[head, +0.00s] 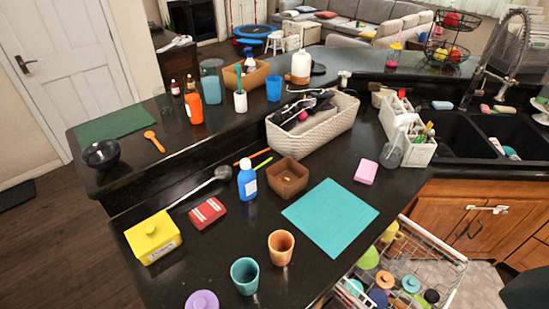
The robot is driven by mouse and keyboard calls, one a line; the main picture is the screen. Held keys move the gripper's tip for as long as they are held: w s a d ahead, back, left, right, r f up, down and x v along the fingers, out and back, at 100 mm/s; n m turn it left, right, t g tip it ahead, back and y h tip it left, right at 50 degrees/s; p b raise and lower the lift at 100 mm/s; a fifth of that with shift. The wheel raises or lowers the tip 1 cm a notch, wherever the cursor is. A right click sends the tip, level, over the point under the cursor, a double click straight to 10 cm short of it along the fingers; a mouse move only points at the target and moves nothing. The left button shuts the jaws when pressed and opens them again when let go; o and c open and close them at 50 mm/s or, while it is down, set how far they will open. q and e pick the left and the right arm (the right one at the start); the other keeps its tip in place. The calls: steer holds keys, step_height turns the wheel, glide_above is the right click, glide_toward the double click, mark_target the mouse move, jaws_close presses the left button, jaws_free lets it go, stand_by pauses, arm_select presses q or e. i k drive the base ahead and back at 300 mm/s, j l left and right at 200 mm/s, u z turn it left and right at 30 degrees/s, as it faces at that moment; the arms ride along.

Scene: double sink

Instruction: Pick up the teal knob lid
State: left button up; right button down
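Several small colored knob lids lie in the pull-out wire rack at the lower right. One of them, a small teal lid (411,284), sits at the right side of the group, near an orange lid (385,279) and a dark one (431,296). At this size I cannot make out its knob clearly. A purple knob lid (202,301) is on the counter at the bottom edge, partly cut off. Neither of my grippers shows in the head view.
The wire rack (452,252) stands out below the counter's right edge. On the counter near it are a teal mat (330,216), an orange cup (281,247), a teal cup (245,275) and a brown bowl (287,178). The double sink (455,134) is at the right.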

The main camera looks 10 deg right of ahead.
mark_target(410, 284)
steer(key=z, duration=1.85)
steer(key=k+j+u, duration=0.1)
steer(key=u, duration=0.35)
steer(key=j+u, duration=0.25)
steer(key=u, duration=0.15)
steer(key=k+j+u, duration=0.1)
steer(key=j+u, duration=0.15)
steer(key=u, duration=0.2)
